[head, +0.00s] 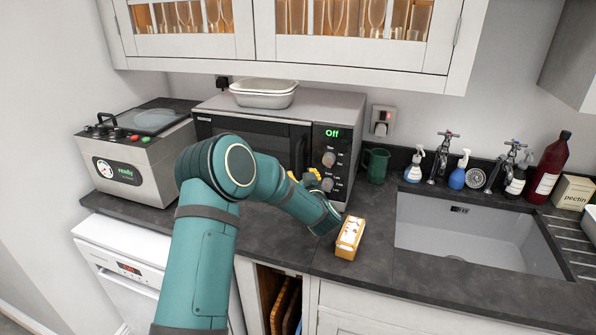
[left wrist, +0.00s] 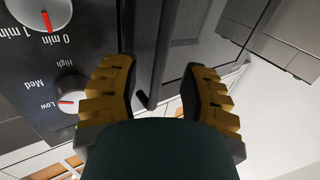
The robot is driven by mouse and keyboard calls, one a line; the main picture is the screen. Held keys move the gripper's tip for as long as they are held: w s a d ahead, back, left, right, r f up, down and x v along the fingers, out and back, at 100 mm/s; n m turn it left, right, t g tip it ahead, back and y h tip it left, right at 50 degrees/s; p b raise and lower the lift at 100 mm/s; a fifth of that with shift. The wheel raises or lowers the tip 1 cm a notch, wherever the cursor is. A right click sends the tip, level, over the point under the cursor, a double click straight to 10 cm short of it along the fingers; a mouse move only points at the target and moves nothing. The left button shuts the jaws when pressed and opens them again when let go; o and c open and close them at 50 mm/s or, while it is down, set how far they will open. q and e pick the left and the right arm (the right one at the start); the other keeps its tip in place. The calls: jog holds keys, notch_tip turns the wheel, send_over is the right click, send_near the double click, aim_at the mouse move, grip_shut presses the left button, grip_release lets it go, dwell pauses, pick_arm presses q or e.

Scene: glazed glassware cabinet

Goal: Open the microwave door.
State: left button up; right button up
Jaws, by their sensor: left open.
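The microwave (head: 345,112) stands on the dark worktop with its dark glass door (head: 245,130) shut. Its upright dark handle (head: 299,150) is beside the control panel, whose display reads "Off". My left gripper (head: 305,177) is at the front of the microwave, near the handle's lower part, and my arm hides part of the door. In the left wrist view my left gripper (left wrist: 160,78) is open, its yellow-brown fingers on either side of the dark handle (left wrist: 152,75). I cannot tell whether they touch it. The control panel (left wrist: 50,75) with its knobs is at the left there.
A white dish (head: 264,98) sits on top of the microwave. A steel vacuum machine (head: 140,165) stands left. A green mug (head: 375,166) is right of the microwave, and an orange-and-white box (head: 350,238) lies in front. The sink (head: 470,240) is farther right.

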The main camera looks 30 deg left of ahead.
aim_at(298, 172)
pick_arm(q)
jog(key=shift+x, duration=1.75)
grip_shut()
jog(key=shift+s, duration=0.1)
